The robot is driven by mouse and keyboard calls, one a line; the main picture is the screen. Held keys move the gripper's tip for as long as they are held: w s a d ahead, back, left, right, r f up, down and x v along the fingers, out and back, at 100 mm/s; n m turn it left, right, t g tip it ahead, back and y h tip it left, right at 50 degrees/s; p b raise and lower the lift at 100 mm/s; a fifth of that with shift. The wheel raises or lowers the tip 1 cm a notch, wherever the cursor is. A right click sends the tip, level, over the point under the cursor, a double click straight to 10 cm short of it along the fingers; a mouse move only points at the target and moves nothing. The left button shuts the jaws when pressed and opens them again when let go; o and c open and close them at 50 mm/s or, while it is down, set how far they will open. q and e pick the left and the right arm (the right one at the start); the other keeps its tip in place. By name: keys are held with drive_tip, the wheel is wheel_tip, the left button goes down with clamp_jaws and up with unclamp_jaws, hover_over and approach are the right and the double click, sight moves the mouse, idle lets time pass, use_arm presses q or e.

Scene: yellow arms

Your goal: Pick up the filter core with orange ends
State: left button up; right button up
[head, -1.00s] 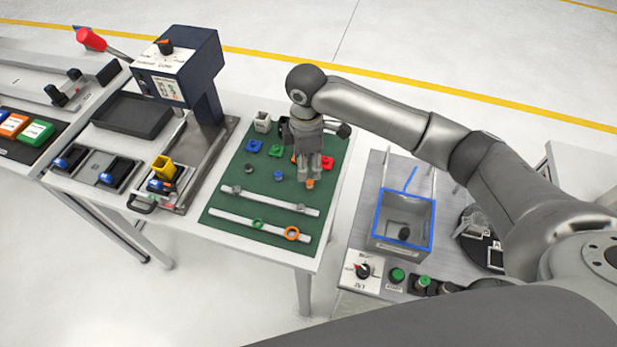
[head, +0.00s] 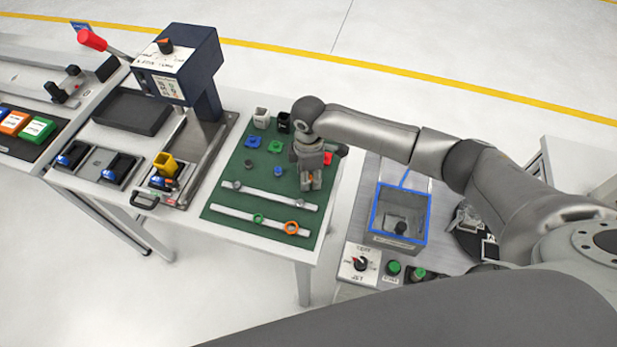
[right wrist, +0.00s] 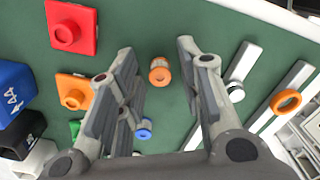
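The filter core with orange ends (right wrist: 160,72) is a small cylinder with a pale middle, standing apart from other parts on the green mat. My right gripper (right wrist: 157,54) is open, and in the right wrist view the core appears between its two fingers, near the tips. No contact with the core can be made out. In the head view my right gripper (head: 311,186) points down over the right part of the mat, and the core is hidden by it. My left gripper is in neither view.
The green mat (head: 226,196) also holds square red (right wrist: 72,28), orange (right wrist: 73,92), blue and green parts, two white rails (head: 262,222) and rings. Dark and white cups stand at its back edge. A blue-rimmed box (head: 399,243) stands to the right, a press (head: 178,70) to the left.

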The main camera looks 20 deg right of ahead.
drive_tip(key=c, duration=0.4)
drive_tip(key=shift+c, duration=0.2)
drive_tip(key=shift+r, duration=0.2)
